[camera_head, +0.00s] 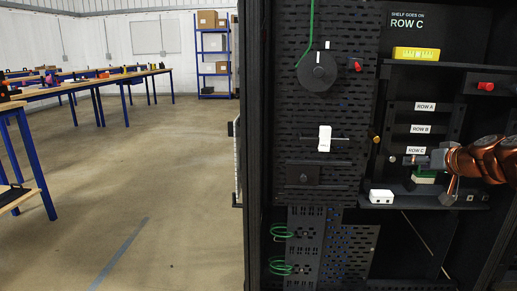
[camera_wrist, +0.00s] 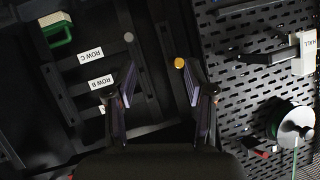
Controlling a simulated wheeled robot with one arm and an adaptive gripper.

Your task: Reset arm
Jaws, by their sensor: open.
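In the head view a green block (camera_head: 424,178) is partly hidden behind my gripper.
The perforated panel (camera_head: 340,110) carries a black disc (camera_head: 318,71) and a white tag (camera_head: 324,138). A white box (camera_head: 381,196) stands on the lower shelf, left of my gripper. A yellow level (camera_head: 416,54) lies on the upper shelf. Open floor (camera_head: 170,200) lies left of the rack.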

